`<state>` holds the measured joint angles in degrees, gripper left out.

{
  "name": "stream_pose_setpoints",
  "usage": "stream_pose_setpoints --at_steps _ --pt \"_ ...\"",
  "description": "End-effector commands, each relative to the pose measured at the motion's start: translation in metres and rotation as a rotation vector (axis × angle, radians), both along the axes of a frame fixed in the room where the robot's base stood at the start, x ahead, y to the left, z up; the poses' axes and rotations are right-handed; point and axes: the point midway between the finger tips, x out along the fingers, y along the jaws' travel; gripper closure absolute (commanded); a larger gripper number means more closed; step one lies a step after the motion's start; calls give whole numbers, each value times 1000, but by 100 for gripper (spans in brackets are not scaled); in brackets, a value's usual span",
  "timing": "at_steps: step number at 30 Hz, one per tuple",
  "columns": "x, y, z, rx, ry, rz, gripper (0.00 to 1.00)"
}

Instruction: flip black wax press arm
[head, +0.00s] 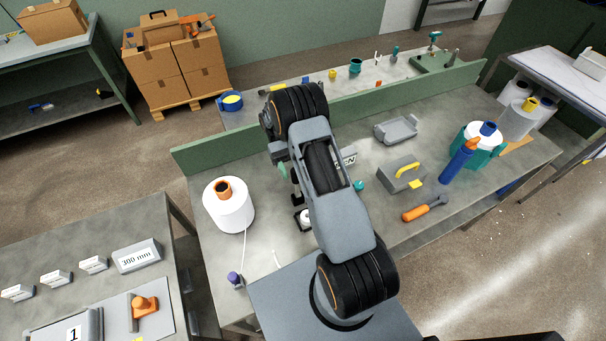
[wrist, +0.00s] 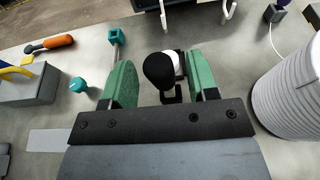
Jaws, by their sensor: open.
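The black wax press arm shows in the wrist view as a black rounded knob (wrist: 159,71), with a white round part (wrist: 178,66) just behind it to the right. In the head view a small black and white piece (head: 303,219) stands on the bench beside my arm, partly hidden by it. My gripper (wrist: 160,62) is open, with its two green fingers on either side of the black knob in the wrist view. No contact shows, and I cannot tell how far the knob is from the fingertips in depth. In the head view my arm hides most of the gripper.
A white yarn cone (head: 230,209) stands left of my arm and close on the right in the wrist view (wrist: 294,92). A purple-topped post (head: 234,279), a yellow-handled grey block (head: 400,177) and an orange-handled tool (head: 424,209) are nearby. A green divider (head: 215,150) runs behind.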

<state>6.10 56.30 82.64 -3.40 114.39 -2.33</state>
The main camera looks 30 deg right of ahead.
Motion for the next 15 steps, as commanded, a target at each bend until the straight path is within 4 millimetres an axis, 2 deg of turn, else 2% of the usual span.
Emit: stream_pose_setpoints --at_steps 1,4,8,14,15 --pt "0 0 12 0 -2 0 46" --pt "-2 0 29 0 -2 0 46" --pt "-20 2 44 0 -3 0 46" --pt "-53 6 86 0 -2 -1 46" --pt "-61 7 84 0 -1 -1 46"
